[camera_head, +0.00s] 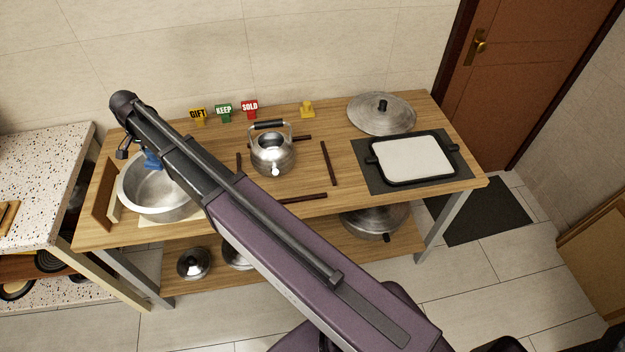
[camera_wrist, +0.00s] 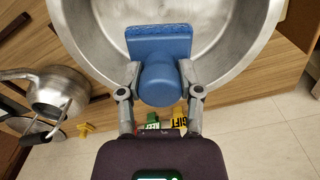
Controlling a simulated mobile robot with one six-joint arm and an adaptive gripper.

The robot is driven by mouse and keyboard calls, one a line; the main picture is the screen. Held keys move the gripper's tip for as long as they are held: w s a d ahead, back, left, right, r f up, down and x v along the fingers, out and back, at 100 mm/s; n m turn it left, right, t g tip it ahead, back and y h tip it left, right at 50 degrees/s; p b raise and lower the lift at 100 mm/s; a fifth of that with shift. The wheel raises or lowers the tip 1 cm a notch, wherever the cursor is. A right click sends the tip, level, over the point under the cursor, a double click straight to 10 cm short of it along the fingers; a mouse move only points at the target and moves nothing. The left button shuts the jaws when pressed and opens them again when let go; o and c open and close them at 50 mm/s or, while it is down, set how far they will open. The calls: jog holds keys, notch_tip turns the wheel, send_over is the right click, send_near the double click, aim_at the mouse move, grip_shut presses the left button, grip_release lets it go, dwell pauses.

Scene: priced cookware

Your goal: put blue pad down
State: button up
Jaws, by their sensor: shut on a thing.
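The blue pad (camera_wrist: 160,75) is a wide blue block with a rounded knob, held between the two fingers of my gripper (camera_wrist: 159,82). In the head view the blue pad (camera_head: 152,160) shows as a small patch beside my arm, over the back part of the large metal pot (camera_head: 158,197). In the wrist view the pot (camera_wrist: 88,45) lies behind the pad. I cannot tell whether the pad touches the pot. My gripper's fingers are mostly hidden by my arm in the head view.
A kettle (camera_head: 272,155) stands mid-table among several dark sticks. A lid (camera_head: 381,114) and a griddle (camera_head: 413,158) on a dark mat (camera_head: 374,182) are at right.

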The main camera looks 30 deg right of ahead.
notch_tip(320, 180, up, 6)
jog(key=p, duration=0.5)
jog(key=shift+r, duration=0.2)
jog(key=shift+d, duration=0.1)
